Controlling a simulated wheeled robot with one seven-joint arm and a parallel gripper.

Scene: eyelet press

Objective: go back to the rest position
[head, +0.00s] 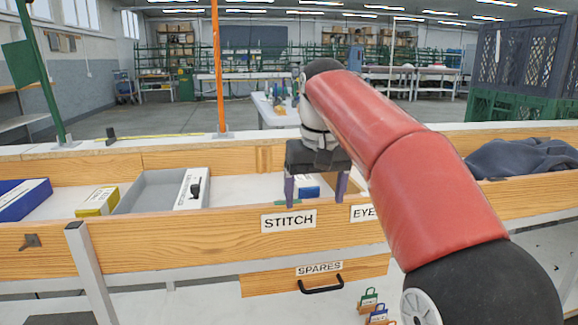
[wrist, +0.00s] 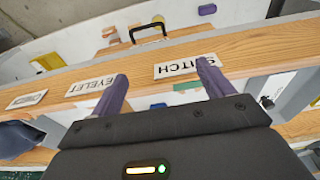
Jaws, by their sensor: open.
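My gripper (head: 315,201) hangs over the wooden bin behind the STITCH label (head: 288,220), its two purple fingers pointing down and set wide apart. It is open, with nothing held between the fingers. A small blue and white box (head: 307,190) shows between and behind the fingers in the head view, apart from them as far as I can tell. In the wrist view the open fingers of my gripper (wrist: 163,72) reach toward the wooden front board, and the STITCH label (wrist: 186,66) shows by the right fingertip.
A grey tray (head: 145,194), a yellow box (head: 98,202) and a blue box (head: 24,199) lie to the left. Dark cloth (head: 525,159) lies right. A SPARES drawer (head: 315,278) is below. An orange post (head: 219,70) and green post (head: 45,75) rise behind.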

